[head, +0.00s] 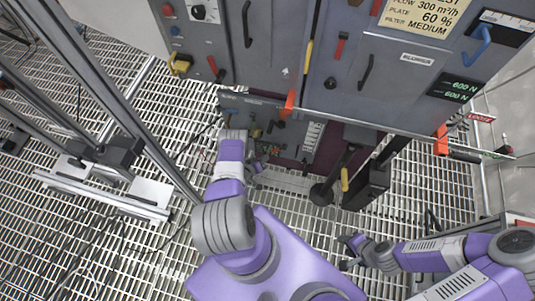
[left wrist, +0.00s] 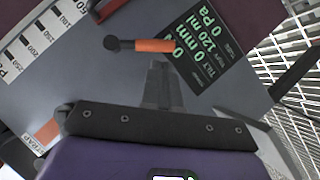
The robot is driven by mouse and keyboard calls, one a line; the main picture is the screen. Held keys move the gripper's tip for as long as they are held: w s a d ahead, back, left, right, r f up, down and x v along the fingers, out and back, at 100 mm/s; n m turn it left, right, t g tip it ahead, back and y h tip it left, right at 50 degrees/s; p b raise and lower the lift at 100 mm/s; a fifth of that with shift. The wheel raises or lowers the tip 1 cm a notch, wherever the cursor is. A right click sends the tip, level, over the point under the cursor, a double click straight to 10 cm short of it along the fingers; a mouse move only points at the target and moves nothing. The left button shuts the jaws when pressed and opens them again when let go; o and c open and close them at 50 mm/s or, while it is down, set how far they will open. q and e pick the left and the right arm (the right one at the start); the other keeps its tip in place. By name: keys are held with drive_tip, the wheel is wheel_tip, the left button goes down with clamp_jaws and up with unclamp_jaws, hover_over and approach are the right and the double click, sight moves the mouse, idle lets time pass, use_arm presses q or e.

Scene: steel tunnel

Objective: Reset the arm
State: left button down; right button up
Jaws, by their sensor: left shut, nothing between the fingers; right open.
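My left arm reaches up the middle of the head view toward the lower grey panel, and my left gripper (head: 255,174) is small and partly hidden there. In the left wrist view its fingers (left wrist: 158,75) are together with nothing between them. They point at a grey panel face, just below a lever with an orange grip and black knob (left wrist: 150,45); contact cannot be told. My right gripper (head: 350,250) is open and empty above the grating at the lower right, with its arm folded in from the right edge.
A large grey cabinet (head: 320,70) with handles and switches stands ahead. A dark green readout (left wrist: 200,42) is beside the lever. A metal frame (head: 105,105) stands left. Black posts (head: 370,180) rise near my right gripper. Grating floor (head: 150,260) is open at lower left.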

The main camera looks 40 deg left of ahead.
use_arm(q)
drive_tip(key=p+v, duration=0.2)
drive_tip(key=v, duration=0.6)
drive_tip(key=shift+s+f, duration=0.3)
drive_tip(key=shift+s, duration=0.05)
